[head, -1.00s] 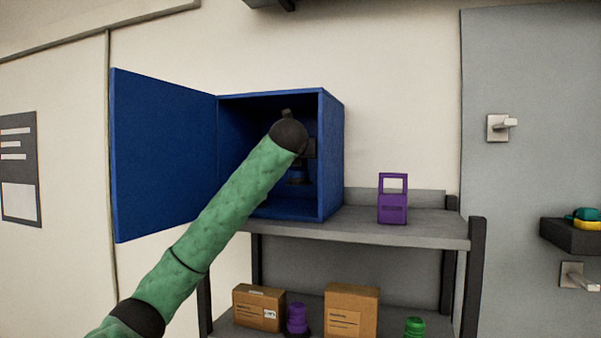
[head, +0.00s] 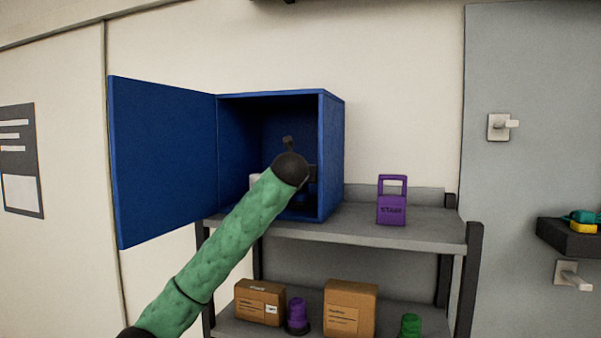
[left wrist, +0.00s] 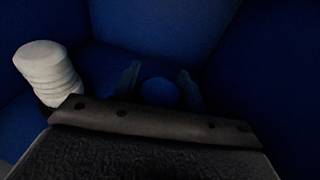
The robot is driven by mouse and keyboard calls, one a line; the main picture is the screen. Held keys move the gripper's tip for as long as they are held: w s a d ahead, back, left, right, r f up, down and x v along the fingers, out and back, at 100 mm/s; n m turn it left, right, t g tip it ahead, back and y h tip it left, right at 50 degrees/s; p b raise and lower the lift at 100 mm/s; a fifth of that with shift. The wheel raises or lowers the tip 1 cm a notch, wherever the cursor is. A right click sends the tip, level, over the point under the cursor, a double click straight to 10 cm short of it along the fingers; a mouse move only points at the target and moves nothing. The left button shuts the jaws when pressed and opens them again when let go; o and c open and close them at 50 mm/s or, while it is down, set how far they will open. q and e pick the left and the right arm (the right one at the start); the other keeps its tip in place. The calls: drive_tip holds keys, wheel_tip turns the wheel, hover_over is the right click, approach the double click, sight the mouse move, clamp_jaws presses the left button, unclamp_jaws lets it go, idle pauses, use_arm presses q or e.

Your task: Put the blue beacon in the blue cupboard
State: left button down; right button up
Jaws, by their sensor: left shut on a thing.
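The blue cupboard (head: 333,150) stands on the left of the upper shelf, its door (head: 165,160) swung wide open to the left. My left arm reaches into its opening, and the arm's dark wrist hides much of the inside. In the left wrist view, my left gripper (left wrist: 159,82) is inside the cupboard with a finger on each side of the round top of the blue beacon (left wrist: 160,93). It is shut on the beacon. Whether the beacon's base touches the cupboard floor is hidden. My right gripper is not in view.
A white ribbed object (left wrist: 48,70) stands inside the cupboard, left of the gripper. A purple object (head: 391,205) with a handle stands on the shelf (head: 430,228) to the right. Cardboard boxes (head: 350,310), a purple beacon (head: 297,314) and a green object (head: 411,325) sit below.

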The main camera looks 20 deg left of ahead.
use_arm(q)
drive_tip(key=shift+d, duration=0.1)
drive_tip(key=shift+w+f, duration=0.1)
drive_tip(key=shift+f, duration=0.1)
drive_tip(key=c, duration=0.8)
unclamp_jaws()
drive_tip(key=shift+o, duration=0.2)
